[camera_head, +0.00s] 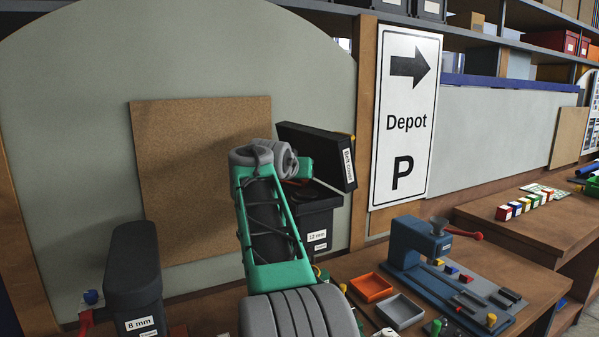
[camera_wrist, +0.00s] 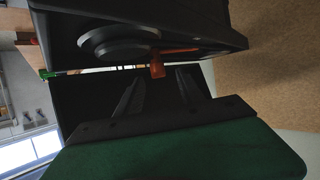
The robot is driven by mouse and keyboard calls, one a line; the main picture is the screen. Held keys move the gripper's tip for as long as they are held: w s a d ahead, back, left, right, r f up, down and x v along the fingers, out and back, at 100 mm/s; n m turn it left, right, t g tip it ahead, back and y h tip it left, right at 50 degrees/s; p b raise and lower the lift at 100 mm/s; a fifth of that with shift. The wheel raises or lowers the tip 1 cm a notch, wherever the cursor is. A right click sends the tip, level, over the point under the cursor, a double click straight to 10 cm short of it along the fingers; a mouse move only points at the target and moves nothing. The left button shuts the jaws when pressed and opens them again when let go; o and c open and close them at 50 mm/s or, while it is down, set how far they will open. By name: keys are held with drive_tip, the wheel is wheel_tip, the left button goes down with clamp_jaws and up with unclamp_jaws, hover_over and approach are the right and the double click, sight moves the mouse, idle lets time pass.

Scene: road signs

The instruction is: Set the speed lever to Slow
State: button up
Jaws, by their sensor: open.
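In the wrist view, an orange-red lever (camera_wrist: 158,67) sticks out beside a round black hub (camera_wrist: 118,42) on the underside, as pictured, of a dark machine housing (camera_wrist: 215,38). My gripper (camera_wrist: 155,78) is open, with its two dark fingers apart and the lever's end close to the gap between their tips. I cannot tell whether they touch it. In the head view, my arm reaches to a black machine (camera_head: 318,222) labelled 12 mm, with its black cover (camera_head: 312,155) tilted up. My arm hides the lever and fingertips there. No Slow marking is readable.
Another black machine (camera_head: 135,270) labelled 8 mm stands at left. A blue press (camera_head: 415,243) with a red handle, an orange tray (camera_head: 371,287) and a grey tray (camera_head: 401,311) are on the bench at right. A Depot sign (camera_head: 405,120) stands behind.

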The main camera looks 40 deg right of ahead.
drive_tip(key=p+x, duration=0.1)
drive_tip(key=x, duration=0.3)
drive_tip(key=shift+w+d, duration=0.1)
drive_tip(key=shift+w, duration=0.2)
drive_tip(key=shift+d+f, duration=0.15)
drive_tip(key=shift+f, duration=0.05)
drive_tip(key=shift+c, duration=0.5)
drive_tip(key=shift+s, duration=0.1)
drive_tip(key=c, duration=0.7)
drive_tip(key=shift+c, duration=0.9)
clamp_jaws()
drive_tip(key=shift+r, duration=0.2)
